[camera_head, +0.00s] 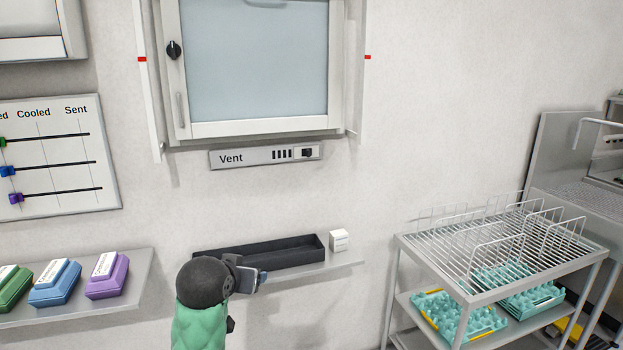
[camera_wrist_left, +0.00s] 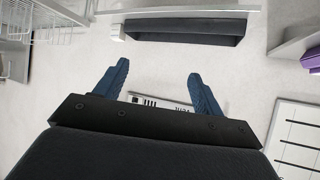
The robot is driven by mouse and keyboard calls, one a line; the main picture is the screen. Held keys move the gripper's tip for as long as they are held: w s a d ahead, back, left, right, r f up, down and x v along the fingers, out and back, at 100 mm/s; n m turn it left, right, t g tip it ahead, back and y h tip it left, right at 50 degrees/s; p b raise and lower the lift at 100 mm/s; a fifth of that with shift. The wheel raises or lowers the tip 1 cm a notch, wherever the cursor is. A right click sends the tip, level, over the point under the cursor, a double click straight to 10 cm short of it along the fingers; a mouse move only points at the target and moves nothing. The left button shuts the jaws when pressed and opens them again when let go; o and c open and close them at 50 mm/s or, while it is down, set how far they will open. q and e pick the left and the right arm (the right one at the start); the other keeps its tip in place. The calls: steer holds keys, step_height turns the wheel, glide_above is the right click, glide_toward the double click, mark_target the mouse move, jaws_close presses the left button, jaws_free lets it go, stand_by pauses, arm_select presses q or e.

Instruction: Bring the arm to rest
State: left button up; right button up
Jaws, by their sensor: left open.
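My left arm reaches up from the bottom of the head view. Its gripper (camera_head: 264,277) is in front of a small wall shelf, by the black open tray on it. In the left wrist view the gripper (camera_wrist_left: 158,85) shows two blue fingers spread apart with nothing between them. Beyond the fingers, that view shows the Vent panel (camera_wrist_left: 160,103) and the black tray (camera_wrist_left: 187,36). My right gripper is in neither view.
The wall shelf (camera_head: 343,260) carries the black tray (camera_head: 215,256) and a small white box (camera_head: 339,240). Green, blue and purple cartons (camera_head: 107,277) sit on a left shelf. A wire-rack cart (camera_head: 480,296) with teal egg trays (camera_head: 458,317) stands right. A vent window (camera_head: 255,60) is above.

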arm_select(q)
steer(key=s+f+g, duration=0.9)
steer(key=s+f, duration=2.8)
steer(key=s, duration=0.2)
